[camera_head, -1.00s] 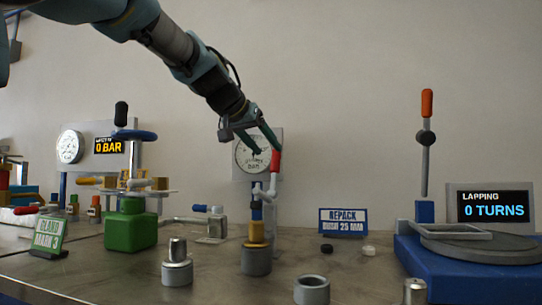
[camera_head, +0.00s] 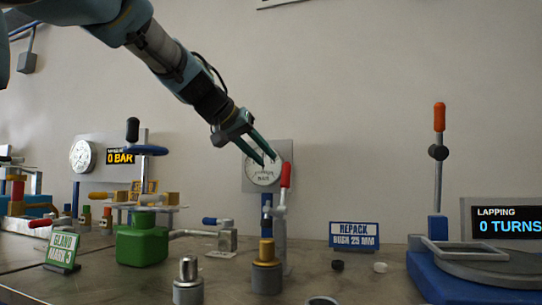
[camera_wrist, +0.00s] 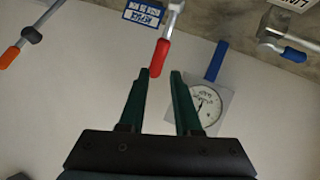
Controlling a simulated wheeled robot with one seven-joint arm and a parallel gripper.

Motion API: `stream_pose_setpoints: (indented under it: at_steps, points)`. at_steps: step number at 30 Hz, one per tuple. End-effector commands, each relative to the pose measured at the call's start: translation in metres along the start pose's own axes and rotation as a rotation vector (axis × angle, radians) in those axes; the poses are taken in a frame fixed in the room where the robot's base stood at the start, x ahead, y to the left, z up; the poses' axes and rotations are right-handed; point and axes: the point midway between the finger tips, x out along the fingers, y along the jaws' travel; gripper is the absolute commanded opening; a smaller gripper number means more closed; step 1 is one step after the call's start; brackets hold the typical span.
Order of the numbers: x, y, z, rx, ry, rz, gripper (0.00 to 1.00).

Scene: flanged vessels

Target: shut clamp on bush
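The clamp (camera_head: 281,212) stands behind the brass bush, with its red handle (camera_head: 286,175) pointing up. The brass bush (camera_head: 266,251) sits upright in a grey metal cup (camera_head: 266,277) under the clamp's blue part. Whether the clamp touches the bush cannot be told. My gripper (camera_head: 268,162) is open and empty, just above and left of the red handle's tip in the head view. In the wrist view my gripper (camera_wrist: 160,73) has its two green fingers apart, and the red handle (camera_wrist: 160,58) lies just beyond their tips, near the left finger.
A pressure gauge (camera_head: 263,168) is on a panel behind the clamp. A blue-handled toggle clamp (camera_head: 222,237) and a green block (camera_head: 142,247) stand to the left. A blue lapping base (camera_head: 430,280) with an orange-tipped lever (camera_head: 439,117) stands right. Small black and white pieces lie between.

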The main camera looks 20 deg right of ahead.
Motion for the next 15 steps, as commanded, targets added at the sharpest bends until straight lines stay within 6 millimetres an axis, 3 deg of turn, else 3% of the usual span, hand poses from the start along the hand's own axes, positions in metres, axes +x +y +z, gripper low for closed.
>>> stream_pose_setpoints:
  at_steps: [1,8,15]
  points:
    - [0.002,-0.005,-0.011,-0.116,-0.027,0.037,0.26]
    - [0.027,-0.037,-0.014,-0.745,-0.100,0.226,0.00]
    - [0.036,-0.066,-0.016,-1.191,-0.100,0.333,0.00]
